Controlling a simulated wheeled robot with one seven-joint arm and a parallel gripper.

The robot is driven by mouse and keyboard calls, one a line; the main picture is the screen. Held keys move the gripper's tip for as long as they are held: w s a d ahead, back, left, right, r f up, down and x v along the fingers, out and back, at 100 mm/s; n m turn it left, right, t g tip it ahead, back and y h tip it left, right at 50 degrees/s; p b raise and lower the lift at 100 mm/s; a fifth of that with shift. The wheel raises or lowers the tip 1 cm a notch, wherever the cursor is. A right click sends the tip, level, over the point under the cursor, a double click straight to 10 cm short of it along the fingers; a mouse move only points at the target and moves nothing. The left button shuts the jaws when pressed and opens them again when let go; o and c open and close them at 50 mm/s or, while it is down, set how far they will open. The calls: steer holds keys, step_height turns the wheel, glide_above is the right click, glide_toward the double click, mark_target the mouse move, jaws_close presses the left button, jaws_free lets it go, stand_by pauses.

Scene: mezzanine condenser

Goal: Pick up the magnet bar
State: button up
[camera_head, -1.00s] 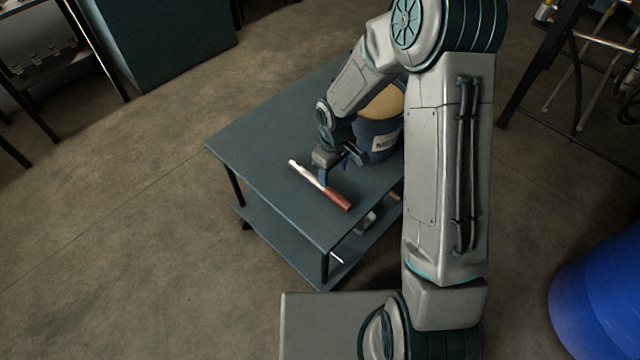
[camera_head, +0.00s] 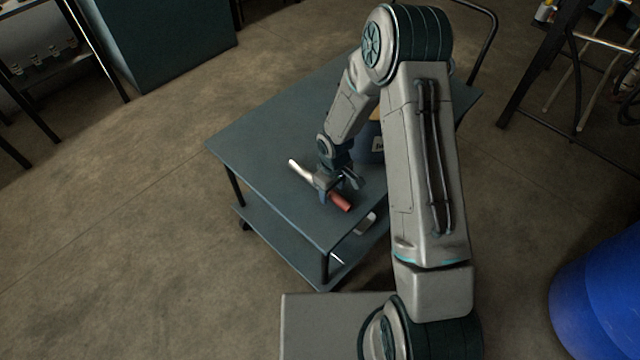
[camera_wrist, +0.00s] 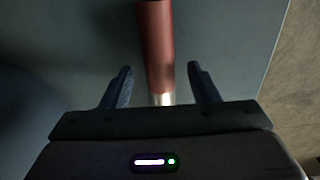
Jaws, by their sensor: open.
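The magnet bar (camera_head: 341,202) lies on the top of a dark blue-grey cart (camera_head: 262,139). It has a red grip and a bright metal rod, and its middle is hidden behind my gripper in the head view. My gripper (camera_head: 338,193) is over the bar. In the wrist view my gripper (camera_wrist: 160,82) is open, with one finger on each side of the bar. The red grip (camera_wrist: 155,45) runs up the picture between the fingers, and a short piece of metal shows below it. I see gaps between both fingers and the bar.
A blue container (camera_head: 369,146) with a pale label stands on the cart behind my arm, partly hidden. A lower shelf (camera_head: 290,257) holds small items. The cart top to the left is clear. A large blue drum (camera_head: 605,300) stands at the right.

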jaws_close()
steer(key=shift+r, duration=0.2)
